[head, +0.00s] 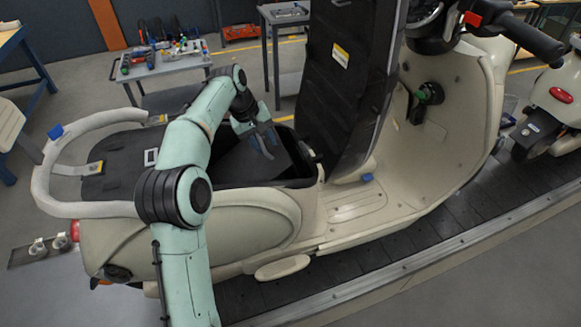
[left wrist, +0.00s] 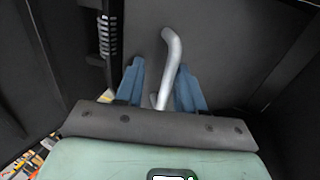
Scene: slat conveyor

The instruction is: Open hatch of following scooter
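A cream scooter (head: 245,222) stands in the middle of the head view. Its black seat hatch (head: 345,85), with a yellow-and-white label, stands raised and nearly upright above the dark open compartment (head: 300,172). My left arm reaches over the rear of the scooter. My left gripper (head: 265,142) is low at the compartment, behind the raised hatch. In the left wrist view its two blue fingers (left wrist: 160,88) are apart. A bent silver rod (left wrist: 172,50) shows between them, with gaps on both sides; whether it touches a finger is unclear. My right gripper is not in view.
Another cream scooter (head: 560,110) stands at the right edge. The dark slat conveyor (head: 350,270) runs beneath. A grey tool cart (head: 165,68) and a table (head: 285,18) stand behind. The scooter's pale rear rail (head: 45,180) curves round near my arm. A coil spring (left wrist: 108,38) shows beside the fingers.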

